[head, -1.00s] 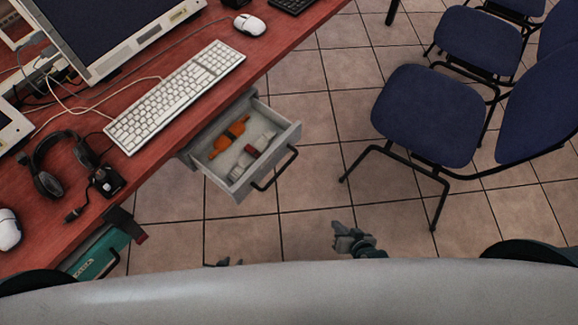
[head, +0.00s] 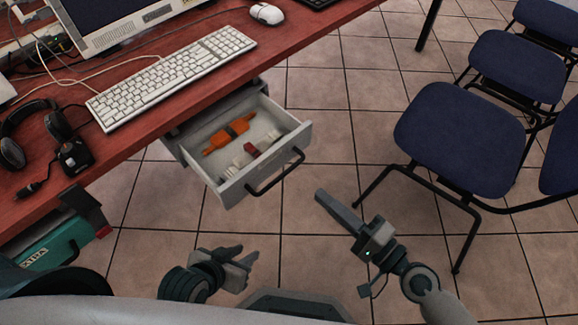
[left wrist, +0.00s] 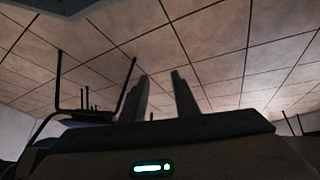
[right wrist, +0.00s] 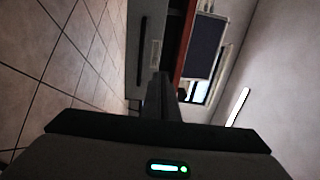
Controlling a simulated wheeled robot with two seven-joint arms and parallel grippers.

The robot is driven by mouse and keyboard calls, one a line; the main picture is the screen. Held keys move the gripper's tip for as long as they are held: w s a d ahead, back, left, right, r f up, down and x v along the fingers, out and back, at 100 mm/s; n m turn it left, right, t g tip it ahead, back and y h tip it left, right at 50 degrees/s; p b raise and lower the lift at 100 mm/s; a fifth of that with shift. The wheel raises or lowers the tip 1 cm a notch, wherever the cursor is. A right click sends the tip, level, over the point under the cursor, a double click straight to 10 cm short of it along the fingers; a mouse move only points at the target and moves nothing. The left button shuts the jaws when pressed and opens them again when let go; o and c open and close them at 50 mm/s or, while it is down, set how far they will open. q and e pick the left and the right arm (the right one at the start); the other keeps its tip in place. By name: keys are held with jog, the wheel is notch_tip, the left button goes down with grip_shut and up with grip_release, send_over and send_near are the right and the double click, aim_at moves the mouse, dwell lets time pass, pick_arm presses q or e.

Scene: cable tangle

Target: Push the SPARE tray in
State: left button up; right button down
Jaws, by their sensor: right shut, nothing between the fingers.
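A grey tray (head: 222,190) is pulled out from under the red desk, with a black bar handle (head: 275,176) on its front. I cannot read a label on it. It holds an orange item (head: 225,137) and several small white and red pieces (head: 250,152). In the right wrist view a grey front with a dark bar (right wrist: 143,50) stands beyond the fingers. My right gripper (head: 325,198) is shut and empty, right of the handle and apart from it. My left gripper (head: 248,254) is open and empty, below the tray in the picture; its fingers stand apart in the left wrist view (left wrist: 162,85).
The red desk (head: 130,145) carries a keyboard (head: 172,75), mouse (head: 266,13) and headset (head: 35,130). A teal unit with partly hidden lettering (head: 55,245) stands at lower left. Blue chairs (head: 455,140) stand on the right. Tiled floor is clear between tray and chairs.

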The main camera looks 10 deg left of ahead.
aim_at(273, 153)
jog(key=shift+w+a, duration=0.1)
dwell(0.3)
